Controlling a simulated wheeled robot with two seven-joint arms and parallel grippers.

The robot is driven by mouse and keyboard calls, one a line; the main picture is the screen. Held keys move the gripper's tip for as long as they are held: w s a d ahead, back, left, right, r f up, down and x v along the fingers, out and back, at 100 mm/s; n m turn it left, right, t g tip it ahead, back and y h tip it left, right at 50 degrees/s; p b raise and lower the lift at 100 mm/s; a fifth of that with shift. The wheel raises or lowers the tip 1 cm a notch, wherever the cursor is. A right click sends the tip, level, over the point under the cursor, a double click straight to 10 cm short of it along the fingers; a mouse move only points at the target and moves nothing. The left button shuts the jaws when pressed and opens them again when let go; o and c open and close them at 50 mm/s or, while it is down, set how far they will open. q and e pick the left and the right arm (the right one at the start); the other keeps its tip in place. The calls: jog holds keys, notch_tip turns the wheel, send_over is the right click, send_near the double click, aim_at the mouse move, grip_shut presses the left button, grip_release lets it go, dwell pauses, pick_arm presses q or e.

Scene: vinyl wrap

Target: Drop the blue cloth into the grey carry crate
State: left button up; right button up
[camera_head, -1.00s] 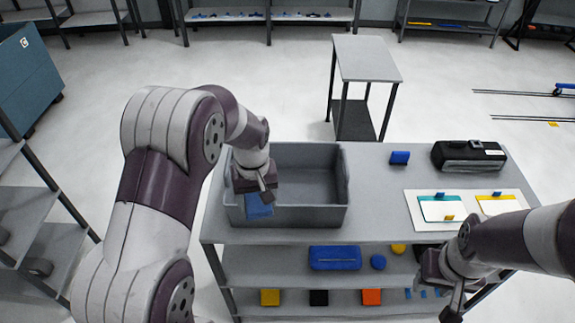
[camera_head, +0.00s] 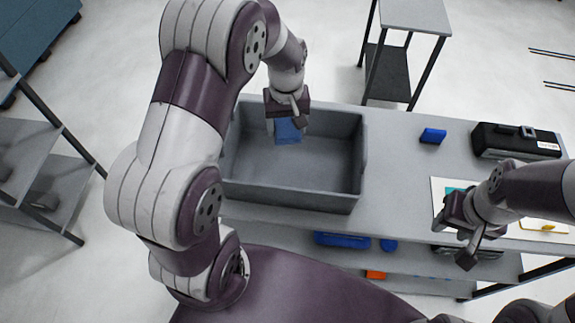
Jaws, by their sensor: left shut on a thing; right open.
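The blue cloth (camera_head: 287,132) hangs from my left gripper (camera_head: 287,118), which is shut on it. Gripper and cloth are over the grey carry crate (camera_head: 290,194), toward its back wall and left of its middle. The crate stands open on the workbench, and its visible floor is empty. I cannot tell exactly how far the cloth's lower edge is above the crate floor. My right gripper (camera_head: 468,246) is open and empty, at the right in front of the bench top's front edge.
On the bench top are a blue block (camera_head: 433,136), a black case (camera_head: 515,141) and a white board (camera_head: 440,190) partly hidden by my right arm. A lower shelf holds a blue case (camera_head: 342,240) and an orange item (camera_head: 376,274). A small side table (camera_head: 415,16) stands behind.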

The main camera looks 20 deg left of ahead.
pick_arm(q)
jog(key=shift+w+f, duration=0.25)
jog(key=shift+f, duration=0.25)
jog(key=shift+w+f, duration=0.25)
jog(key=shift+f, duration=0.2)
jog(key=shift+s+r, duration=0.25)
jog(key=shift+s, duration=0.05)
jog(key=o, duration=1.1)
jog(key=shift+s, duration=0.2)
jog(key=shift+w, duration=0.25)
notch_tip(320, 180, up, 8)
jog(key=shift+b, duration=0.65)
notch_tip(320, 180, up, 5)
jog(key=p, duration=0.4)
jog(key=shift+f, duration=0.2)
pick_arm(e)
jog(key=shift+w+r, duration=0.2)
jog(key=shift+r, duration=0.7)
